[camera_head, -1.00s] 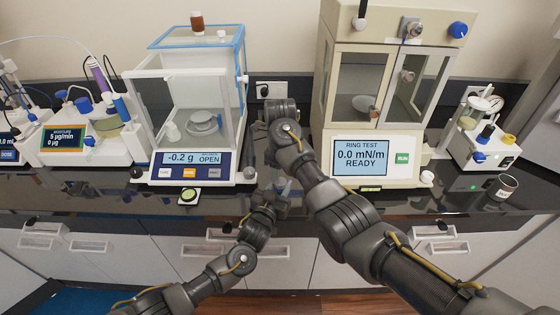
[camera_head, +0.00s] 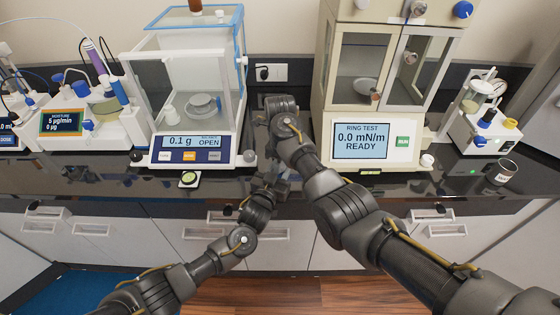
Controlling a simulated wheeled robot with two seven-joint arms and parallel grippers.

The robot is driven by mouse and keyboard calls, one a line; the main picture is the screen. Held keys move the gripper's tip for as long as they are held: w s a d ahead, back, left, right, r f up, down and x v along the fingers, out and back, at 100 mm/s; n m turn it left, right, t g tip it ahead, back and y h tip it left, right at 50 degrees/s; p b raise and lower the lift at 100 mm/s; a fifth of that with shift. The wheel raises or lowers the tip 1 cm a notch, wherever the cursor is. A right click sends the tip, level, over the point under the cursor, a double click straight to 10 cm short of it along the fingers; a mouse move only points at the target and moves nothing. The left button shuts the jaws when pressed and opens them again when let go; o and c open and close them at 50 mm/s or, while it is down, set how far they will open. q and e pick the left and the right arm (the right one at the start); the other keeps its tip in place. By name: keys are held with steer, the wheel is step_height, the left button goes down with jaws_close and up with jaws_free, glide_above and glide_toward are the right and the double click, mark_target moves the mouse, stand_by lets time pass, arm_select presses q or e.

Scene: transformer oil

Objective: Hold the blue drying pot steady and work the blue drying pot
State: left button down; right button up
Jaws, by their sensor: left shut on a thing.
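I cannot make out a blue drying pot in this view. My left gripper (camera_head: 276,188) is at the front edge of the dark bench, in the middle. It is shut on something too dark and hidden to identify. My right gripper (camera_head: 280,103) is farther back, between the balance and the ring test cabinet. Its fingers are hidden behind its own wrist, so I cannot see its opening or anything in it.
The glass balance (camera_head: 190,100) reads 0.1 g, OPEN, on the left. The ring test cabinet (camera_head: 374,105) reads 0.0 mN/m, READY. A moisture unit (camera_head: 85,120) stands far left. A small apparatus (camera_head: 483,125) and a cup (camera_head: 504,171) are at right.

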steer(key=shift+c, duration=0.5)
steer(key=shift+c, duration=0.2)
steer(key=n, duration=0.3)
steer(key=shift+n, duration=0.3)
steer(key=o, duration=1.1)
steer(key=shift+r, duration=2.25)
steer(key=shift+r+m, duration=1.7)
steer(key=shift+r, duration=0.05)
steer(key=shift+f, duration=4.05)
